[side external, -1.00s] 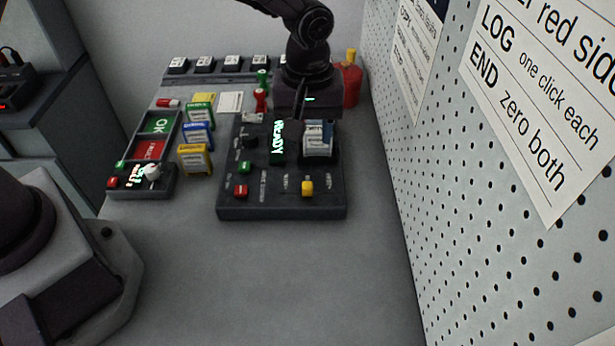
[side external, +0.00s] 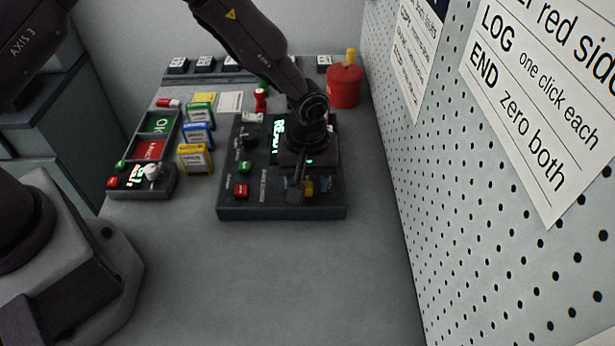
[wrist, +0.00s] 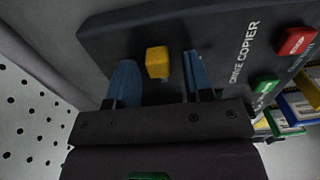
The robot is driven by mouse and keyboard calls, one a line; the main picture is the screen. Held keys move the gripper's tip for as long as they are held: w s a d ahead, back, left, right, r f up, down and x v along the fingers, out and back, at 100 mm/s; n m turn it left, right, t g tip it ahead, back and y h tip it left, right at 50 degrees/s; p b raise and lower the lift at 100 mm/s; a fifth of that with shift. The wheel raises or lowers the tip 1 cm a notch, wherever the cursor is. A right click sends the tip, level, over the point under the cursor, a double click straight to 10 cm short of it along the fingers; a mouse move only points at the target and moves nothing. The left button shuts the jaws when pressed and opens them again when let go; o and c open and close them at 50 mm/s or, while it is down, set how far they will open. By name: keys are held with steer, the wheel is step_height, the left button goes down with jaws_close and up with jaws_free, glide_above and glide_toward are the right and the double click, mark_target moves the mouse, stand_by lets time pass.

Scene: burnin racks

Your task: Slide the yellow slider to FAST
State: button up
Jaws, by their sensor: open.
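The yellow slider (wrist: 157,62) is a small yellow knob on the dark drive copier panel (side external: 235,211). In the side external view my gripper (side external: 299,188) is low over the panel. I cannot tell whether the fingers touch the panel. The slider's end labels are hidden.
A red button (side external: 241,190) and a green button (side external: 245,167) sit left on the panel. Yellow, blue and green cartridges stand left of it. A red canister (side external: 344,87) stands behind, by the pegboard wall (side external: 450,200). The table front (side external: 270,280) is clear.

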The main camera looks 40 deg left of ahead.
mark_target(332, 189)
jaws_close()
steer(key=shift+w+d, duration=1.6)
jaws_free()
steer(key=shift+r, duration=0.1)
step_height(332, 189, up, 13)
